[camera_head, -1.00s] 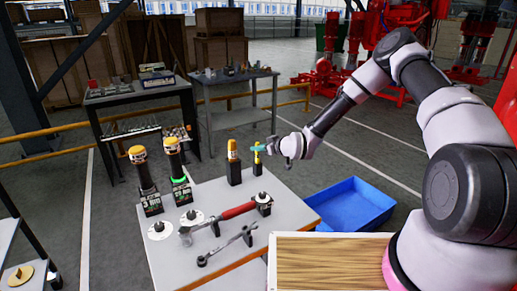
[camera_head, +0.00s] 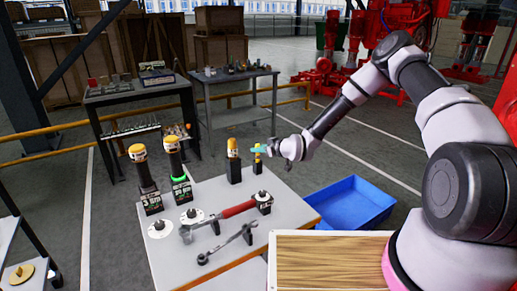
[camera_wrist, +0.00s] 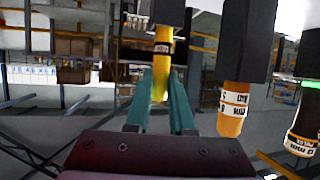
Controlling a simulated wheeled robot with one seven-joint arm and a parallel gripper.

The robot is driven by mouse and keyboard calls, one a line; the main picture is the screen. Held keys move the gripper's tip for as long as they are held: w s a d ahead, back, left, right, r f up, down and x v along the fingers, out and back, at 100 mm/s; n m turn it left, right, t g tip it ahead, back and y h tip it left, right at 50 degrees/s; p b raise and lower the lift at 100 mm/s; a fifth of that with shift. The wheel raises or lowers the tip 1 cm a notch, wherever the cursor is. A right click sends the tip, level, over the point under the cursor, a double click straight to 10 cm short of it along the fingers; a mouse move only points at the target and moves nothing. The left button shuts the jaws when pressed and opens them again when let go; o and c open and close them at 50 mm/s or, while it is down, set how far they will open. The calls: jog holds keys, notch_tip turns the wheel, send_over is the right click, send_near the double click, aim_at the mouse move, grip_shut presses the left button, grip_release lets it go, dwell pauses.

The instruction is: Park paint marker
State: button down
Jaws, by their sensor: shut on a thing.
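The paint marker (camera_head: 257,149) is a slim yellow stick with a dark band, at the back right of the grey table (camera_head: 215,262). In the wrist view the marker (camera_wrist: 161,68) stands between the two teal fingers of my gripper (camera_wrist: 160,98), which is shut on it. In the head view my gripper (camera_head: 262,150) reaches in from the right. A small black holder (camera_head: 257,166) stands directly below the marker. The marker's end meets the dark holder (camera_wrist: 167,12) in the wrist view; how deep it sits is unclear. The fingers partly hide the marker.
A thicker yellow-capped marker (camera_head: 233,149) stands in a black block just left. Two taller capped markers (camera_head: 138,152) (camera_head: 173,146) stand further left. A red-handled wrench (camera_head: 238,210) and a spanner (camera_head: 228,245) lie in front. A blue bin (camera_head: 352,205) is at right.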

jog(key=shift+f, duration=0.3)
jog(key=c, duration=0.7)
grip_release()
jog(key=v, duration=1)
jog(key=shift+s+d, duration=0.25)
jog(key=shift+d, duration=0.05)
jog(key=shift+r, duration=0.1)
